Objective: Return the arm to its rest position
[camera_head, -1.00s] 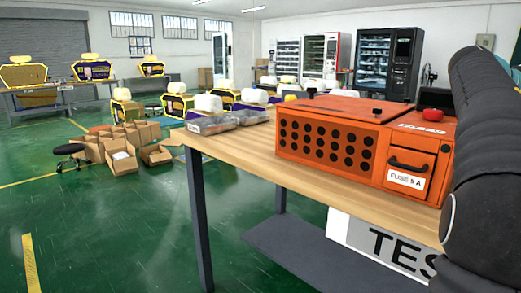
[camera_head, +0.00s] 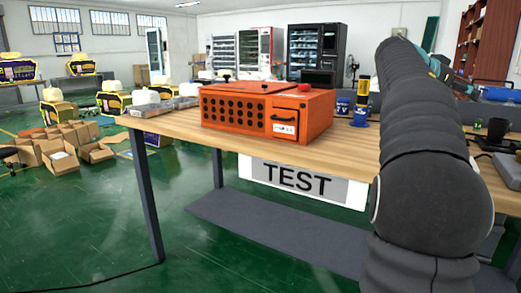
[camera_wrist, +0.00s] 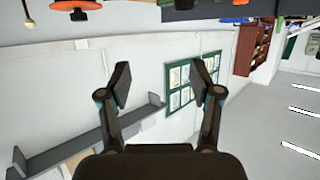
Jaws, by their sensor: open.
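The wrist picture looks upside down, with the ceiling at the lower right and the tabletop items along the top edge. In the head view my black arm (camera_head: 425,150) stretches away on the right above the table. I cannot make out the gripper's fingers in the head view.
An orange perforated box (camera_head: 262,110) stands on the wooden table (camera_head: 350,150), with blue cups (camera_head: 361,115) to its right. Dark equipment (camera_head: 500,150) lies right of my arm. Cardboard boxes (camera_head: 60,155) sit on the green floor at left. A grey shelf (camera_wrist: 90,145) and green-framed board (camera_wrist: 183,90) are on the wall.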

